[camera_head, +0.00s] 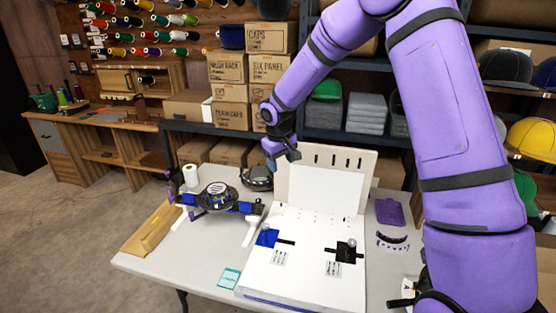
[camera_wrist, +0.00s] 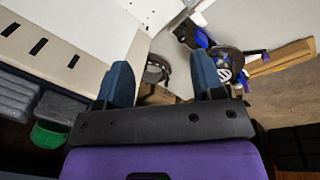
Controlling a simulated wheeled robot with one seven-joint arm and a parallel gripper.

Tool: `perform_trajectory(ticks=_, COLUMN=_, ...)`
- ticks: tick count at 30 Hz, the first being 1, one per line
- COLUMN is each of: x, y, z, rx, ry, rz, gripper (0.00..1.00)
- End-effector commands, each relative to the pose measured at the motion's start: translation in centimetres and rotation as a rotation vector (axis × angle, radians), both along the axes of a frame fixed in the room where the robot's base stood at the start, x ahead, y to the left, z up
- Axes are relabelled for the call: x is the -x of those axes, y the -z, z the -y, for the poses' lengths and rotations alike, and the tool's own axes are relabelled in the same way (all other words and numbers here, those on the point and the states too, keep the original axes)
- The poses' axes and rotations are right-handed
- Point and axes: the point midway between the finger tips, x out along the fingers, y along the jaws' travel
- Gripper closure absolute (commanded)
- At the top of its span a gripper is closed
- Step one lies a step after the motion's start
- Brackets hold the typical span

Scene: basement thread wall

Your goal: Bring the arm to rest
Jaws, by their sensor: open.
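My purple arm is bent and raised over the right side of the white table (camera_head: 205,256).
A white panel station (camera_head: 300,270) with blue and black clips fills the table's middle. A teal card (camera_head: 229,278) lies in front. Shelves with boxes (camera_head: 228,66) and caps (camera_head: 506,67) stand behind.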

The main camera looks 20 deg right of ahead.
Motion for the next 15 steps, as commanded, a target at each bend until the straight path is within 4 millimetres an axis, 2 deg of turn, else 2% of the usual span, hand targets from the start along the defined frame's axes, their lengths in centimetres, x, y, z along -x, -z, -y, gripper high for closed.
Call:
perform_trajectory(ticks=5, x=0.0, y=-0.1, z=0.0, rx=0.001, ry=0.000, rz=0.001, gripper=0.38)
perform_trajectory(ticks=8, x=0.4, y=-1.0, z=0.1, rx=0.005, ry=0.002, rz=0.008, gripper=0.38)
perform_trajectory(ticks=11, x=1.3, y=-2.9, z=0.4, rx=0.012, ry=0.010, rz=0.022, gripper=0.38)
perform_trajectory(ticks=15, x=3.4, y=-6.4, z=0.9, rx=0.026, ry=0.028, rz=0.047, gripper=0.38)
